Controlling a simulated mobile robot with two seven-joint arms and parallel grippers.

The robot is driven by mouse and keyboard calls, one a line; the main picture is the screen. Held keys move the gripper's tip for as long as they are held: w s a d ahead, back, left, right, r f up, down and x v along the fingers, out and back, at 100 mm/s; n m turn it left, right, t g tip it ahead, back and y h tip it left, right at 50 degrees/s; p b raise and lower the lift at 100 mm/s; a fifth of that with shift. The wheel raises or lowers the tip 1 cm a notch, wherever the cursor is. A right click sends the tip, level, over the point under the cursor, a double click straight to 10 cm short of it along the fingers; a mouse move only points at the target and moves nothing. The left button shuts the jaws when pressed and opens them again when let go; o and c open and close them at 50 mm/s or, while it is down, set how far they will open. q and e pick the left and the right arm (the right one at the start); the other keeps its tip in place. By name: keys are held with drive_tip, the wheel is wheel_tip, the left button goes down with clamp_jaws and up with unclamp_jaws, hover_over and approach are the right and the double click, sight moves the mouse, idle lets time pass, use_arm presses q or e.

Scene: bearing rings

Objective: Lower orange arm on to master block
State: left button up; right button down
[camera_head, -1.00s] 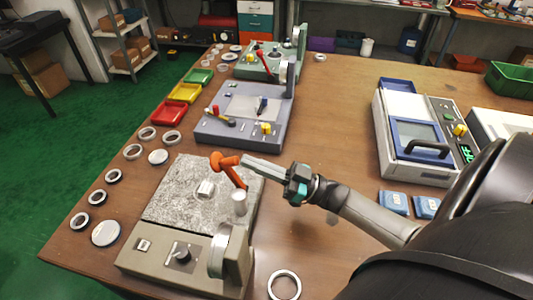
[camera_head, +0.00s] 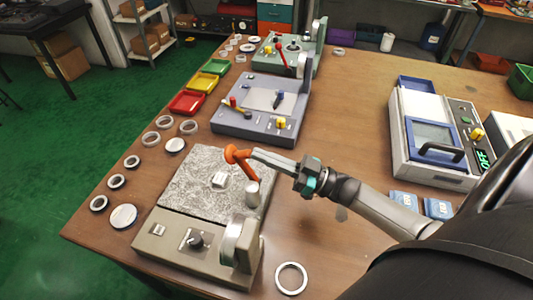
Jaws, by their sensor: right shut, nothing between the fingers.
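The orange arm (camera_head: 243,161) sits raised and tilted over the grey speckled plate (camera_head: 190,176) of the nearest device. Its rounded end points up left, and its lower end meets a small pale cylinder (camera_head: 252,192). A small shiny metal piece (camera_head: 220,180), which looks like the master block, lies on the plate below and left of the arm's end. My right gripper (camera_head: 256,154) comes in from the right, shut and empty. Its fingertips are at the orange arm's upper part; I cannot tell whether they touch it. My left gripper is not in view.
A metal ring (camera_head: 291,278) lies right of the device. Several rings and discs (camera_head: 123,216) lie along the left table edge. A second device (camera_head: 258,110) and coloured trays (camera_head: 187,103) stand behind. A blue-and-white machine (camera_head: 432,138) stands right. The table between (camera_head: 350,110) is clear.

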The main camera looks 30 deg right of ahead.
sight(238, 152)
drive_tip(key=w+a+g+h+p, duration=0.1)
drive_tip(key=w+g+p, duration=0.1)
drive_tip(key=p, duration=0.3)
drive_tip(key=w+a+g+h+p, duration=0.2)
drive_tip(key=p, duration=0.4)
drive_tip(key=shift+a+r, duration=0.2)
drive_tip(key=shift+w+a+f+g+h+p, duration=0.2)
drive_tip(key=shift+w+g+h+p, duration=0.1)
drive_tip(key=shift+g+p, duration=0.15)
drive_tip(key=shift+w+a+f+h, duration=0.25)
drive_tip(key=shift+h, duration=0.05)
drive_tip(key=shift+w+a+f, duration=0.4)
drive_tip(key=shift+w+f, duration=0.1)
drive_tip(key=shift+w+a+f+b, duration=0.4)
drive_tip(key=shift+w+a+f, duration=0.1)
drive_tip(key=shift+f, duration=0.1)
drive_tip(key=shift+w+a+f+b, duration=0.35)
drive_tip(key=shift+w+f, duration=0.1)
drive_tip(key=shift+f, duration=0.15)
